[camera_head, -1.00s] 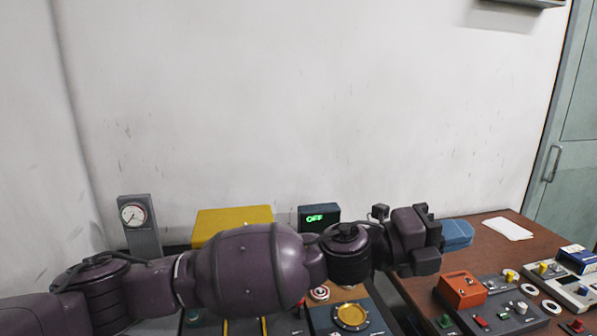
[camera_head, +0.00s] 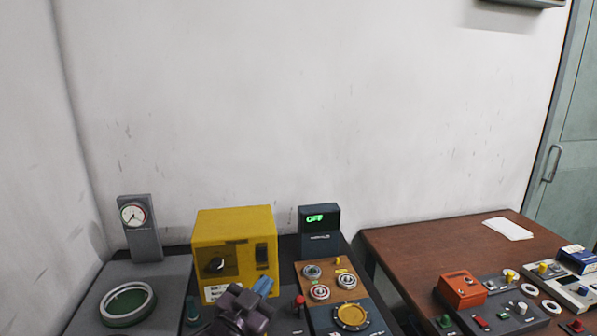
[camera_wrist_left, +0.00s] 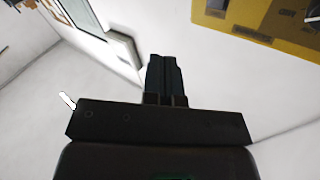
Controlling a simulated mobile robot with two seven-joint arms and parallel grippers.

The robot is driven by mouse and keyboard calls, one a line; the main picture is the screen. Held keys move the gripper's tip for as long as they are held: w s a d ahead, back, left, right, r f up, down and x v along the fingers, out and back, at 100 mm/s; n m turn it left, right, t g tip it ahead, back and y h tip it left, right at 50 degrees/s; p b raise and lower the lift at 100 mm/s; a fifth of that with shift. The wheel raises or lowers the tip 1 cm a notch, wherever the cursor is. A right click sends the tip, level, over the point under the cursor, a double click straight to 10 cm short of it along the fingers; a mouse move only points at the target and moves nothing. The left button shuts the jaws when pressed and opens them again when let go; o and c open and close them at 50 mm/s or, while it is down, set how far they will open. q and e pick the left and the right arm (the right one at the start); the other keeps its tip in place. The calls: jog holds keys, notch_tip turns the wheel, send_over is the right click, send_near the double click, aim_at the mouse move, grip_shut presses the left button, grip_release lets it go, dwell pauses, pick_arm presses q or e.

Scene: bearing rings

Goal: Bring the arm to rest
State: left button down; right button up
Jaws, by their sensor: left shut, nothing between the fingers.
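My left gripper (camera_head: 264,284) is low in the head view, in front of the yellow box (camera_head: 235,228), with its blue fingers pointing up and slightly right. Its purple wrist shows at the bottom edge; most of the arm is out of view. In the left wrist view the dark fingers (camera_wrist_left: 165,77) are pressed together with nothing between them. My right gripper is not in view.
A gauge stand (camera_head: 146,243), a green-centred ring (camera_head: 127,304) and a display reading OFF (camera_head: 320,218) stand nearby. A wooden panel (camera_head: 333,268) holds several round parts. The brown table (camera_head: 420,245) carries an orange box (camera_head: 462,290), controls and white rings.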

pick_arm(q)
jog(key=s+a+f+n+y, duration=0.4)
jog(key=s+a+f, duration=0.1)
jog(key=a+f, duration=0.5)
jog(key=s+a+f+n+g+y, duration=0.2)
jog(key=s+a+f, duration=0.3)
jog(key=s+f, duration=0.3)
jog(key=s+a+f+n+g+y, duration=0.1)
jog(key=s+a+f+g+y, duration=0.1)
jog(key=s+a+f, duration=0.3)
jog(key=s+f+g, duration=0.1)
jog(key=s+f, duration=0.2)
jog(key=s, duration=0.4)
jog(key=shift+a+f+n+y, duration=0.3)
jog(key=shift+a+f+n, duration=0.05)
jog(key=shift+a+n, duration=0.05)
